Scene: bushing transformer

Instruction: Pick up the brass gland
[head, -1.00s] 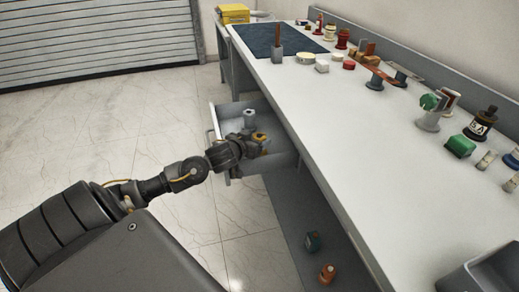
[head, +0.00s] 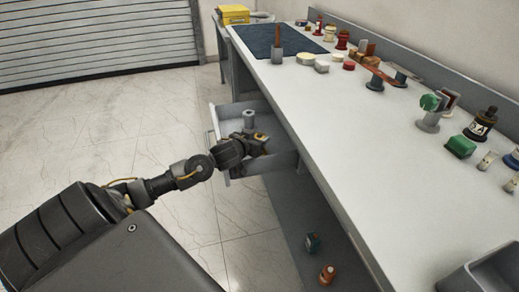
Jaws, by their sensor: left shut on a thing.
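The brass gland (head: 260,138) shows as a small yellow-brown ring at the open drawer (head: 213,122) under the bench. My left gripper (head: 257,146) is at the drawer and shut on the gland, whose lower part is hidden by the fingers. A grey cylindrical part (head: 248,118) stands in the drawer just behind the gripper. My right gripper is not in view.
The long white bench (head: 345,130) overhangs the drawer on the right. It carries a dark mat (head: 284,39), a green block (head: 460,146) and several small parts. A green item (head: 312,243) and an orange item (head: 327,274) lie low beneath the bench. The floor at left is clear.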

